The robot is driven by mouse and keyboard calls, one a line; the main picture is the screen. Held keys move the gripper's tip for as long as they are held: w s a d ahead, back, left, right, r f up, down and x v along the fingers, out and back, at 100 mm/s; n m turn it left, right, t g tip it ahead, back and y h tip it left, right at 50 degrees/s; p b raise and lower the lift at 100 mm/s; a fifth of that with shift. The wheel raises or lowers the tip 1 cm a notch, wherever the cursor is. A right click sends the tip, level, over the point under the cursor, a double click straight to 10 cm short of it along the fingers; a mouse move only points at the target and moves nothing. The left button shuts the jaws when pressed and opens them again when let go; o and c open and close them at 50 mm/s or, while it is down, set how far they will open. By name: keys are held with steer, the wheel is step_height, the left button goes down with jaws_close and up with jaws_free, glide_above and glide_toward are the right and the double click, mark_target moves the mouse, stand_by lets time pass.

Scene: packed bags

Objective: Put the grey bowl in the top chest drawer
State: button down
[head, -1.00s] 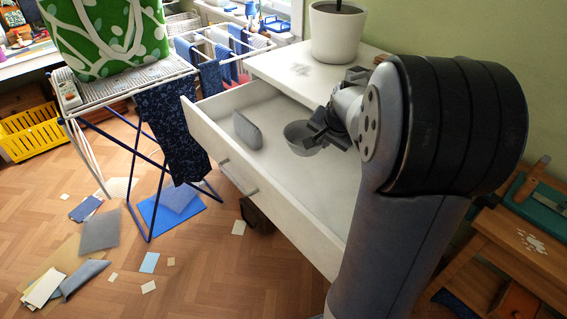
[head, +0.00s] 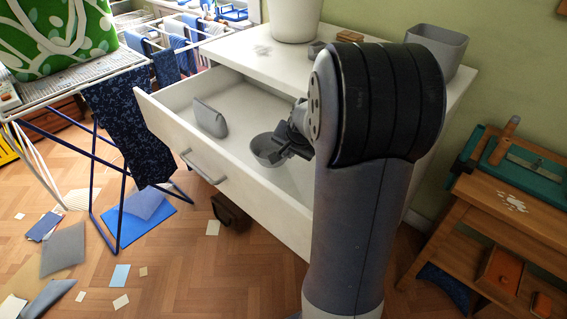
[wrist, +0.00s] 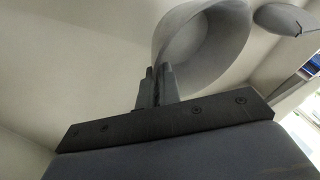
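The grey bowl (head: 264,152) is inside the open top drawer (head: 160,118) of the white chest, towards its right part. My gripper (head: 283,150) is at the bowl's right side, low in the drawer. In the wrist view the fingers (wrist: 157,72) are close together, with the rim of the bowl (wrist: 215,45) between their tips. The bowl looks tilted there. Whether its base touches the drawer floor I cannot tell.
A grey pouch (head: 211,118) stands in the drawer, left of the bowl. The chest top (head: 275,58) holds a white pot (head: 295,20) and a grey container (head: 437,50). A drying rack (head: 75,90) stands left. A wooden bench (head: 490,205) stands right.

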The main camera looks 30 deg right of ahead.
steer(key=shift+f+b, duration=0.45)
steer(key=shift+f, duration=1.7)
steer(key=shift+f, duration=0.25)
steer(key=c, duration=1.6)
jaws_free()
steer(key=shift+r, duration=0.1)
steer(key=shift+s+r, duration=0.1)
steer(key=shift+r, duration=0.35)
steer(key=p+v, duration=0.1)
steer(key=v, duration=1)
steer(key=shift+s+r+p, duration=0.1)
steer(key=shift+s+p, duration=0.1)
steer(key=shift+p, duration=0.2)
